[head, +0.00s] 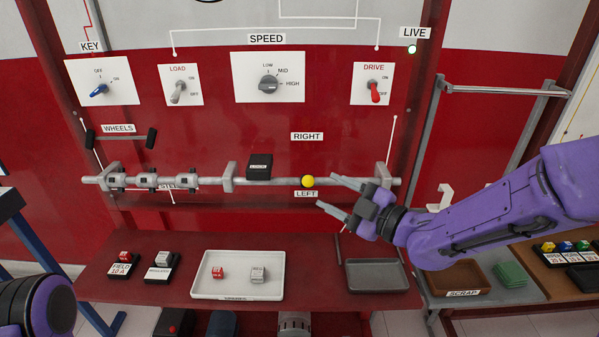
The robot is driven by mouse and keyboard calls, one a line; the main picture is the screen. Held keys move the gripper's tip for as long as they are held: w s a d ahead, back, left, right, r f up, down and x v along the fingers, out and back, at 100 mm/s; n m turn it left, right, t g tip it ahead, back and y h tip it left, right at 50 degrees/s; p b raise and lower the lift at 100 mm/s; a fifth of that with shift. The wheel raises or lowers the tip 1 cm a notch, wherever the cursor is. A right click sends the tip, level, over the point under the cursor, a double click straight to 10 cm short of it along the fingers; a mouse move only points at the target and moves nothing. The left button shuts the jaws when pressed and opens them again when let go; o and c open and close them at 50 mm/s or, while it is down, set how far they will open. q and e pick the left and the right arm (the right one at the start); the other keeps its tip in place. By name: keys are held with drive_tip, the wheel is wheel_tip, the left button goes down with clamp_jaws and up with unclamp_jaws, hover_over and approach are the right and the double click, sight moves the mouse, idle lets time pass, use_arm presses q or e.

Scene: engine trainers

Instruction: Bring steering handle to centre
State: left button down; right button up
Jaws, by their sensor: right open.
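The steering handle appears to be the lever with the yellow ball knob (308,181), in front of the red panel. The knob is just above the LEFT label (306,194) and well below the RIGHT label (307,136). My right gripper (327,192) comes in from the right, with its two fingers spread apart and pointing at the knob. The fingertips are just right of the knob, with nothing between them; I cannot tell how far they are in depth. Only a rounded purple and dark part of my left arm shows at the lower left; its gripper is out of view.
A grey horizontal shaft (205,181) with brackets runs behind the knob, with a black box (259,167) on it. Below are a white tray (240,294) with two small blocks and an empty grey tray (376,275). Switch plates, such as SPEED (268,77), are above.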

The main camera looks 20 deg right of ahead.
drive_tip(key=p+x, duration=0.2)
drive_tip(key=x, duration=0.7)
drive_tip(key=shift+w, duration=0.1)
drive_tip(key=shift+f, duration=0.1)
clamp_jaws()
drive_tip(key=shift+a, duration=0.1)
